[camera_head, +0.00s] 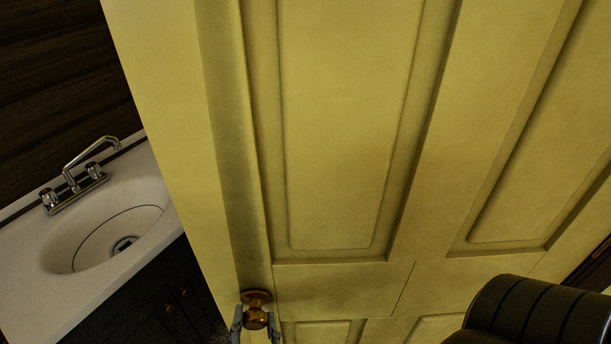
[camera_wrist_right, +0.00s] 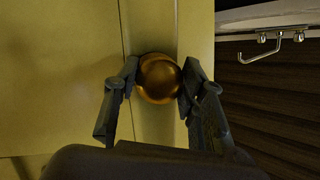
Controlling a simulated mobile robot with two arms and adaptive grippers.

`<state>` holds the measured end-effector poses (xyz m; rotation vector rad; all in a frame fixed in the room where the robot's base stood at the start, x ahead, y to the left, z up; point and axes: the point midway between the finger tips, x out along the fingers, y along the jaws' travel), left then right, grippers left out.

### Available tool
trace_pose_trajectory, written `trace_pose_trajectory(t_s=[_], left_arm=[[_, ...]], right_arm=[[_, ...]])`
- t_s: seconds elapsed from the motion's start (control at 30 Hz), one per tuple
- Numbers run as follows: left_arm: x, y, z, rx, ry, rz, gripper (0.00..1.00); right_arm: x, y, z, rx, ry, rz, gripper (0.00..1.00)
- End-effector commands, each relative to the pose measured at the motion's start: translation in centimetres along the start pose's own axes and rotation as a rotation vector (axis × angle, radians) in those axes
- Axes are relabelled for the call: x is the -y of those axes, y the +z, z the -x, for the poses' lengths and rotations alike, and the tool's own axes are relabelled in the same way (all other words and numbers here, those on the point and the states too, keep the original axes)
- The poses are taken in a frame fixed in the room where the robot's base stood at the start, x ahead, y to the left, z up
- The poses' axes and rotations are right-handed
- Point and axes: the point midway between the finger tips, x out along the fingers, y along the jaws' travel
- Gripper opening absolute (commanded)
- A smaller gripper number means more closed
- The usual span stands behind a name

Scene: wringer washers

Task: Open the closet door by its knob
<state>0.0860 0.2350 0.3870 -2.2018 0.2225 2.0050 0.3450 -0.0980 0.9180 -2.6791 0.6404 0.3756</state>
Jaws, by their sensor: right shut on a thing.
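The closet door (camera_head: 335,130) is a yellow panelled door that fills most of the head view; its left edge stands in front of a washbasin area. Its brass knob (camera_head: 256,318) is low on the door near that edge. My right gripper (camera_head: 256,335) has a finger on each side of the knob. In the right wrist view, the right gripper (camera_wrist_right: 158,85) is shut on the round knob (camera_wrist_right: 159,78), with the yellow door (camera_wrist_right: 60,80) behind it. My left gripper is not in view.
Left of the door, a white counter (camera_head: 30,270) holds a sink (camera_head: 110,225) with a chrome faucet (camera_head: 75,185). A dark cabinet (camera_head: 150,300) is below it. The faucet (camera_wrist_right: 275,45) also shows in the right wrist view, beyond the door edge. A dark part of my arm shows lower right.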

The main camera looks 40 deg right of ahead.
Motion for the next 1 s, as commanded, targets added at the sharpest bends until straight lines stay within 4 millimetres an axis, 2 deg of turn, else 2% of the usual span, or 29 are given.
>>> trace_pose_trajectory(t_s=[0.03,0.17,0.7,1.0], left_arm=[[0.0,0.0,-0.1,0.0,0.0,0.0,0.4],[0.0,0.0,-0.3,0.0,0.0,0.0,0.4],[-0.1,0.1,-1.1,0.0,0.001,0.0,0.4],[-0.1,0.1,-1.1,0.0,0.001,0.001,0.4]], right_arm=[[0.4,0.7,0.5,0.04,0.031,-0.044,0.04],[0.3,1.0,1.2,0.044,0.022,-0.04,0.04],[0.0,2.6,6.1,0.065,-0.055,-0.007,0.04],[0.0,2.7,6.7,0.065,-0.065,-0.002,0.04]])
